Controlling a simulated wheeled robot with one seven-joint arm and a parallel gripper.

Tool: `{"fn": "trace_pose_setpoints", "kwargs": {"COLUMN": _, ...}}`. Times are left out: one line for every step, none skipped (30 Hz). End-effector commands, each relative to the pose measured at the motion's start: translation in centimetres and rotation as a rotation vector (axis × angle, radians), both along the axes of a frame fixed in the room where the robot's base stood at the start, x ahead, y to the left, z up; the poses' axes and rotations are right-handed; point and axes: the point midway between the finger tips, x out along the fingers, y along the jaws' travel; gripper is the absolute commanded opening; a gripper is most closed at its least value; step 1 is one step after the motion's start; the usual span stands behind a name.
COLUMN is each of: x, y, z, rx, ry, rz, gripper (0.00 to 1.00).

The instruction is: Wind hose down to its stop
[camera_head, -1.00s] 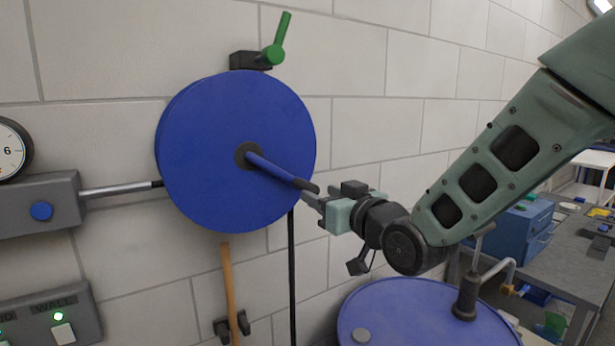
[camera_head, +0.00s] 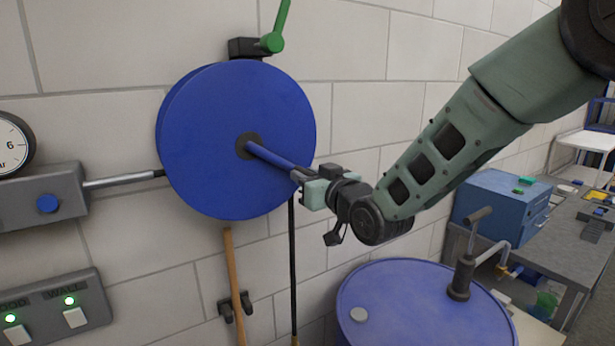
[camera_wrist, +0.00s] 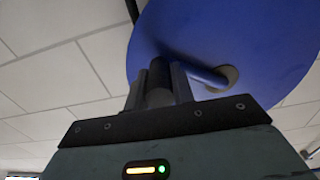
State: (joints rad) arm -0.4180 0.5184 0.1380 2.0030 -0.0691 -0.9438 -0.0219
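The hose reel is a large blue disc (camera_head: 205,140) on the wall; it also shows in the wrist view (camera_wrist: 270,35). A blue crank arm (camera_head: 272,157) runs from its dark hub (camera_head: 246,146) down to the right. My gripper (camera_head: 304,180) is at the arm's outer end. In the wrist view a dark round crank handle (camera_wrist: 159,84) stands between the two fingers, which look closed against both its sides. A thin dark hose (camera_head: 292,255) hangs straight down below the reel; its lower end is near the picture's bottom edge.
A green lever (camera_head: 277,30) sits above the reel. A wooden handle (camera_head: 232,280) hangs below. A blue drum (camera_head: 410,300) stands below my arm.

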Motion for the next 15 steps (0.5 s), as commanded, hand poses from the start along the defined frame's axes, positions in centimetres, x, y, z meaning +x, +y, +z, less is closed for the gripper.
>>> {"fn": "trace_pose_setpoints", "kwargs": {"x": 0.0, "y": 0.0, "z": 0.0, "rx": 0.000, "ry": 0.000, "rz": 0.000, "gripper": 0.00}}
{"fn": "trace_pose_setpoints", "kwargs": {"x": 0.0, "y": 0.0, "z": 0.0, "rx": 0.000, "ry": 0.000, "rz": 0.000, "gripper": 0.00}}
{"fn": "trace_pose_setpoints", "kwargs": {"x": 0.0, "y": 0.0, "z": 0.0, "rx": 0.002, "ry": 0.001, "rz": 0.000, "gripper": 0.00}}
{"fn": "trace_pose_setpoints", "kwargs": {"x": 0.0, "y": 0.0, "z": -0.1, "rx": 0.003, "ry": 0.002, "rz": 0.000, "gripper": 0.00}}
{"fn": "trace_pose_setpoints", "kwargs": {"x": 0.0, "y": 0.0, "z": -0.2, "rx": 0.006, "ry": 0.004, "rz": 0.000, "gripper": 0.00}}
{"fn": "trace_pose_setpoints", "kwargs": {"x": -0.1, "y": 0.1, "z": -0.3, "rx": 0.011, "ry": 0.007, "rz": 0.000, "gripper": 0.00}}
{"fn": "trace_pose_setpoints", "kwargs": {"x": -0.1, "y": 0.1, "z": -0.4, "rx": 0.017, "ry": 0.011, "rz": 0.000, "gripper": 0.00}}
{"fn": "trace_pose_setpoints", "kwargs": {"x": -0.1, "y": 0.2, "z": -0.6, "rx": 0.023, "ry": 0.016, "rz": 0.000, "gripper": 0.00}}
{"fn": "trace_pose_setpoints", "kwargs": {"x": -0.2, "y": 0.2, "z": -0.8, "rx": 0.035, "ry": 0.024, "rz": 0.000, "gripper": 0.00}}
{"fn": "trace_pose_setpoints", "kwargs": {"x": -0.2, "y": 0.3, "z": -1.0, "rx": 0.045, "ry": 0.030, "rz": 0.000, "gripper": 0.00}}
{"fn": "trace_pose_setpoints", "kwargs": {"x": -0.3, "y": 0.3, "z": -1.2, "rx": 0.056, "ry": 0.037, "rz": 0.000, "gripper": 0.00}}
{"fn": "trace_pose_setpoints", "kwargs": {"x": -0.3, "y": 0.4, "z": -1.5, "rx": 0.075, "ry": 0.048, "rz": -0.001, "gripper": 0.00}}
{"fn": "trace_pose_setpoints", "kwargs": {"x": -0.4, "y": 0.6, "z": -1.7, "rx": 0.089, "ry": 0.058, "rz": 0.000, "gripper": 0.00}}
{"fn": "trace_pose_setpoints", "kwargs": {"x": -0.5, "y": 0.7, "z": -1.9, "rx": 0.105, "ry": 0.068, "rz": 0.000, "gripper": 0.00}}
{"fn": "trace_pose_setpoints", "kwargs": {"x": -0.6, "y": 0.9, "z": -2.2, "rx": 0.128, "ry": 0.083, "rz": 0.001, "gripper": 0.00}}
